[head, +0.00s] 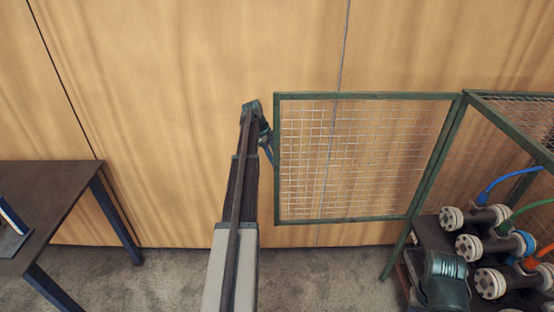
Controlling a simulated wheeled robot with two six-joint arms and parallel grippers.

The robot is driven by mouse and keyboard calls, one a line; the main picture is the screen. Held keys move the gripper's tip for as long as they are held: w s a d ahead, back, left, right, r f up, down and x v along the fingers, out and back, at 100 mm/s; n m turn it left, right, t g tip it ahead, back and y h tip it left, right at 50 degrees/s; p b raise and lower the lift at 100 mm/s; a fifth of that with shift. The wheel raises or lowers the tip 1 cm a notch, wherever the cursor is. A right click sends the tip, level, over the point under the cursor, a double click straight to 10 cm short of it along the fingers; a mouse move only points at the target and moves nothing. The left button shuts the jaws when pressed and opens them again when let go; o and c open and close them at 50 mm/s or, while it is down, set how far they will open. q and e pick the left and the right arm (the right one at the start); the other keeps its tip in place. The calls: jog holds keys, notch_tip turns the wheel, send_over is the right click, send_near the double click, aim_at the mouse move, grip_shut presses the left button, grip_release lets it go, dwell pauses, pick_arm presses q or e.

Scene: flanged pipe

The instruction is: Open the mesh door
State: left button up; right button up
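The mesh door (355,150) is a green frame with pale wire mesh. It stands swung out to the left of the green cage (505,118), with its hinge side at the cage's front post (438,160). One arm reaches up from the bottom, left of centre; I take it as my left. Its gripper (267,143) is at the door's free left edge, close to or touching the frame. The fingers are small and partly hidden, so I cannot tell whether they are open or shut on the frame. My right gripper is not in view.
Inside the cage are several flanged pipes (490,245) with blue, green and orange hoses. A dark green ribbed body (445,280) is at the cage's front. A dark table (55,200) stands at the left. A wooden wall (170,120) is behind; grey floor (170,275) is clear between.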

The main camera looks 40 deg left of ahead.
pick_arm(q)
jog(key=p+v, duration=0.8)
jog(key=v, duration=0.2)
jog(key=shift+r, duration=0.1)
